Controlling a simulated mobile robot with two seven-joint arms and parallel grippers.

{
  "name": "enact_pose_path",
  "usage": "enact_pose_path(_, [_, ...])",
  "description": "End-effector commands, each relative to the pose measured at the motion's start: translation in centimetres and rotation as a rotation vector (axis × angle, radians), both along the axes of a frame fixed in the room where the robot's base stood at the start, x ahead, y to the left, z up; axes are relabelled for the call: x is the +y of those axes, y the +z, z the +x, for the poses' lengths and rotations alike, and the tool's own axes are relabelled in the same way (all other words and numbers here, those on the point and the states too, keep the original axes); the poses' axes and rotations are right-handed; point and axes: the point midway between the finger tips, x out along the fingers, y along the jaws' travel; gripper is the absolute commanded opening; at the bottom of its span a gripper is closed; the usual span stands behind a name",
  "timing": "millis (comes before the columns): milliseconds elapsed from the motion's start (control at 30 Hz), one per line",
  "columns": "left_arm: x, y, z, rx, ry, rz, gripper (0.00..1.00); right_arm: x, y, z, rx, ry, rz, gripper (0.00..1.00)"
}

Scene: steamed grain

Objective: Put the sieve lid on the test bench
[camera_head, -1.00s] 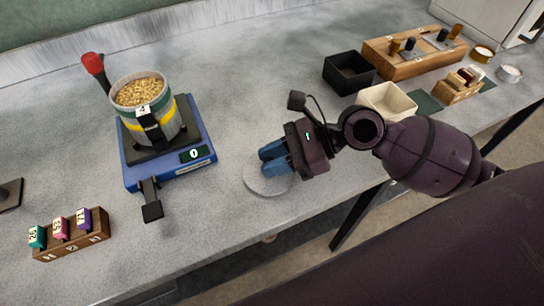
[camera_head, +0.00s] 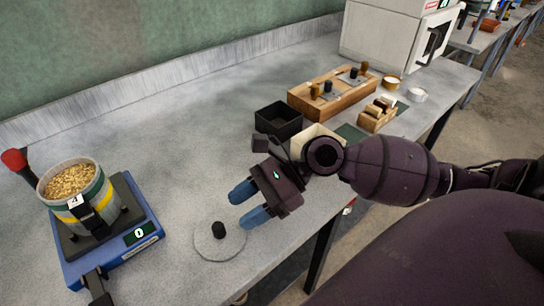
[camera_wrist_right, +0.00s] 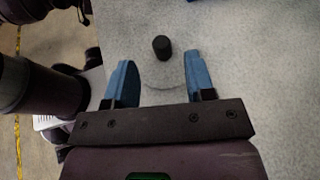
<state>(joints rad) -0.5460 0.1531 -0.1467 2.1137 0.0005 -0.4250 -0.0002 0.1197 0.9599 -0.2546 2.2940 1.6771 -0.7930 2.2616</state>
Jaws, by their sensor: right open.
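The sieve lid (camera_head: 207,243) is a flat, pale grey disc with a black knob (camera_head: 218,229). It lies flat on the test bench (camera_head: 190,155), near its front edge. In the right wrist view the knob (camera_wrist_right: 161,46) stands ahead of the fingers and between their lines, with only a faint arc of the disc's rim showing. My right gripper (camera_head: 249,204) has blue fingers, open and empty, just beyond and to the right of the knob. It touches nothing that I can make out. My left gripper is not in view.
A sieve of grain (camera_head: 71,182) stands on a blue shaker base (camera_head: 146,215) at left, with a red-knobbed lever. A black bin (camera_head: 278,119), a cream bin (camera_head: 311,136), a wooden tool block (camera_head: 333,95) and a white machine (camera_head: 392,32) are behind and right. The middle back is clear.

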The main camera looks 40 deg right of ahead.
Motion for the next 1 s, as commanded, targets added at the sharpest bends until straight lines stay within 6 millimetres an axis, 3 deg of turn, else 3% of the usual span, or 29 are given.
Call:
enact_pose_path(200, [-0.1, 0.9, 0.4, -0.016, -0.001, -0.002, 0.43, -3.6, 1.7, -0.9, -0.002, -0.001, -0.002, 0.50])
enact_pose_path(400, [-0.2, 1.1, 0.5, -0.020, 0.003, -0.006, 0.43, -5.4, 2.4, -1.3, -0.001, -0.001, -0.001, 0.50])
enact_pose_path(1000, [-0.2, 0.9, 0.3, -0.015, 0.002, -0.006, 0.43, -5.8, 2.5, -1.4, -0.001, 0.001, 0.001, 0.50])
